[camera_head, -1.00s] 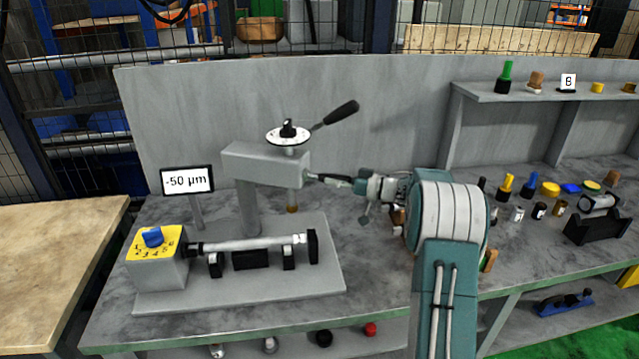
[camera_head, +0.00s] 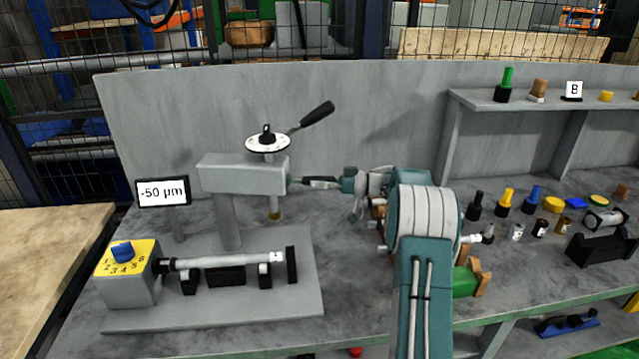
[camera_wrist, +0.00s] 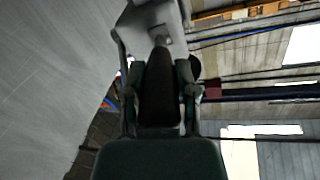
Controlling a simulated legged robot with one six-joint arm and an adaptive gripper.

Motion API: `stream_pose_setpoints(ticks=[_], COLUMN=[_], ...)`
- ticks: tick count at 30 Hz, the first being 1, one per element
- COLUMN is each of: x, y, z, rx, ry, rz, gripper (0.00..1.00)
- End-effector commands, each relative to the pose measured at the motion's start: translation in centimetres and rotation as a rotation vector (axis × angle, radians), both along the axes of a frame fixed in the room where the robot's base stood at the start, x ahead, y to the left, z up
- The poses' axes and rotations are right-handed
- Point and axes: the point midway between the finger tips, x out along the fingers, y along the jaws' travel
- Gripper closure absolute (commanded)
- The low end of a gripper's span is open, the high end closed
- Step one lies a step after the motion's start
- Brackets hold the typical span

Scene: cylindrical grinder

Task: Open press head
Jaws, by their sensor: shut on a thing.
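The grey press head (camera_head: 243,173) sits on an upright post at the left of the bench. It carries a white dial and a black-knobbed lever (camera_head: 316,117) on top. A dark handle (camera_head: 318,183) sticks out from the right side of the head, nearly level. My gripper (camera_head: 345,181) is shut on the outer end of this handle. In the wrist view, the gripper's fingers (camera_wrist: 160,90) lie on both sides of the dark handle (camera_wrist: 157,85), which runs to the pale head above. The head's far side is hidden.
Below the head, a shiny cylinder (camera_head: 225,261) lies on supports beside a yellow-topped selector (camera_head: 127,257). A display (camera_head: 163,192) reads -50 µm. Small knobs and parts stand on the bench at right. A grey back panel (camera_head: 370,110) rises behind.

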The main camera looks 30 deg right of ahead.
Motion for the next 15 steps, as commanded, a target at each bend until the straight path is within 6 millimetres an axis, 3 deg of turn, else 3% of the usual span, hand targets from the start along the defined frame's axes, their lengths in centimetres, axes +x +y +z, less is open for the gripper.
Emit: stream_pose_setpoints(ticks=[1, 2, 4, 15], x=[0.04, 0.04, 0.06, 0.03], y=[0.26, 0.27, 0.25, 0.0], z=[0.03, 0.03, 0.04, -0.01], rx=[0.0, 0.0, 0.0, 0.002], ry=[-0.001, -0.001, 0.0, 0.0], rz=[0.007, 0.007, 0.007, 0.006], gripper=[1.0, 0.58, 0.28, 0.28])
